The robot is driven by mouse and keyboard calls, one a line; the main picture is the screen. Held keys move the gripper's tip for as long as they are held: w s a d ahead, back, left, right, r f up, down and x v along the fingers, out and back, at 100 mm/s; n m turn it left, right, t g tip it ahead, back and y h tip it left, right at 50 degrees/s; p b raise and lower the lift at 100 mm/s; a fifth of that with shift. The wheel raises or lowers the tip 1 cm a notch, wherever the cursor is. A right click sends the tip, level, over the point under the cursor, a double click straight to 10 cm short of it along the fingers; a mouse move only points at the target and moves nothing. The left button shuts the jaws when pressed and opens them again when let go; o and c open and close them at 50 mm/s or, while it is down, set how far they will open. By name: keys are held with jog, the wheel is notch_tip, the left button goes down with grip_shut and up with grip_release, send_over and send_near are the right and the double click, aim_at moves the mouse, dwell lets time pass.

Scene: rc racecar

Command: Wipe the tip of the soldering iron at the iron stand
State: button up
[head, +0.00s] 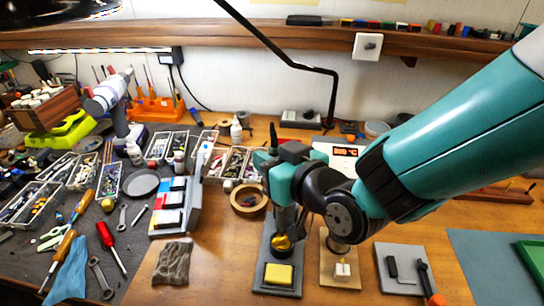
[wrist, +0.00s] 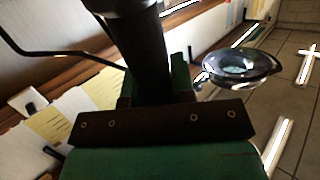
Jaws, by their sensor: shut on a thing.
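The iron stand (head: 267,255) is a grey base on the wooden bench, with a yellow sponge (head: 279,274) at its front and a ball of brass wool (head: 282,243) behind it. My gripper (head: 272,160) is above the back of the stand. It is shut on a dark cylindrical handle, which I take to be the soldering iron (wrist: 150,60); it stands between the green fingers (wrist: 180,75) in the wrist view. The iron's tip is hidden by my gripper and the stand's upright parts, so I cannot tell whether it touches anything.
The soldering station (head: 340,155) with a lit display stands behind my wrist. A small board (head: 341,268) and a grey tile (head: 400,268) lie close to the right. A black lamp arm (head: 310,68) hangs behind.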

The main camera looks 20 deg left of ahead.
jog(key=shift+f+b, duration=0.7)
jog(key=shift+b, duration=0.35)
dwell(3.0)
jog(key=shift+r, duration=0.15)
dwell(0.6)
